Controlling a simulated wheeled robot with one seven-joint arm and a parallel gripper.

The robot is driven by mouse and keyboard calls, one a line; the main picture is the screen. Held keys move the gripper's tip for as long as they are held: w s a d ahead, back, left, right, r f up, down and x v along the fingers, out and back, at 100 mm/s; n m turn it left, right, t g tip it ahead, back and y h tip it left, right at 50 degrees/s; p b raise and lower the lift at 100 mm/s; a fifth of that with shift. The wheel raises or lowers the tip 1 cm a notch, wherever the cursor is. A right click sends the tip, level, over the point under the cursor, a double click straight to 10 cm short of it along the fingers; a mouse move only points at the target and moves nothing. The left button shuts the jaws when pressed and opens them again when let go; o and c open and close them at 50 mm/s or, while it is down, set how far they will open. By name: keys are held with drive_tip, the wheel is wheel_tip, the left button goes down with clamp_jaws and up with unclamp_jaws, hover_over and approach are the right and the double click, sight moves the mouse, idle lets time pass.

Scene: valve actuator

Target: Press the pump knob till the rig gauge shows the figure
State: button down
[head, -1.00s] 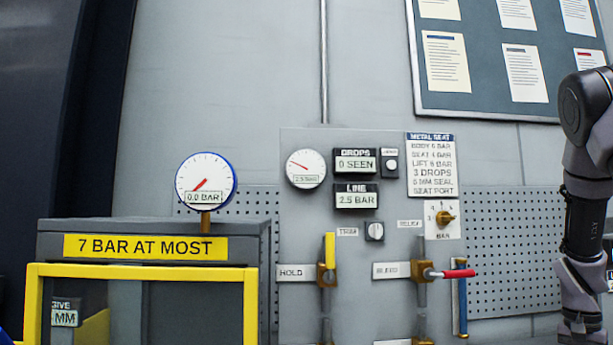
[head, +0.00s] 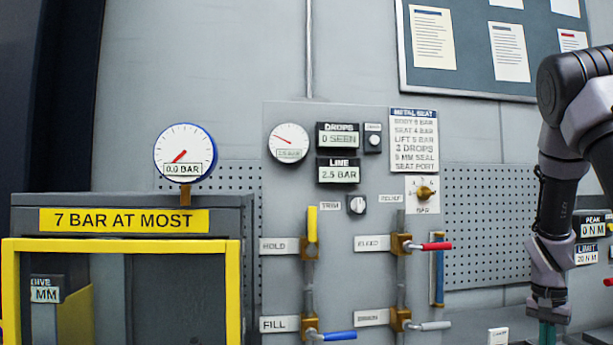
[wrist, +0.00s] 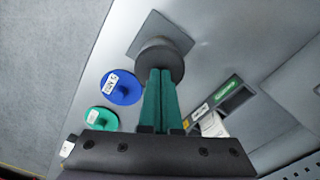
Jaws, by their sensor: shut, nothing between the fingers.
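A round white gauge with a blue rim (head: 184,152) stands on the cabinet at left in the head view and reads 0.0 BAR. A smaller panel gauge (head: 288,143) reads about 2.5 BAR, and the LINE display (head: 338,175) shows 2.5 BAR. My gripper (head: 547,335) is at the lower right of the head view. In the wrist view, my gripper's green fingers (wrist: 160,76) are shut and empty. Their tips overlap a dark round knob (wrist: 160,53) on a grey square plate, likely the pump knob. I cannot tell whether they touch it.
A blue disc (wrist: 122,87) and a green disc (wrist: 101,120) with tags lie left of the fingers. The panel bears yellow (head: 312,225), red (head: 437,246) and blue (head: 338,336) valve handles. A yellow-framed cabinet (head: 120,245) is signed 7 BAR AT MOST.

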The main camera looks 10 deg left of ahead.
drive_tip(key=shift+f, duration=2.7)
drive_tip(key=shift+r, duration=3.3)
drive_tip(key=shift+f, duration=0.3)
drive_tip(key=shift+r, duration=0.3)
idle(1.1)
idle(0.3)
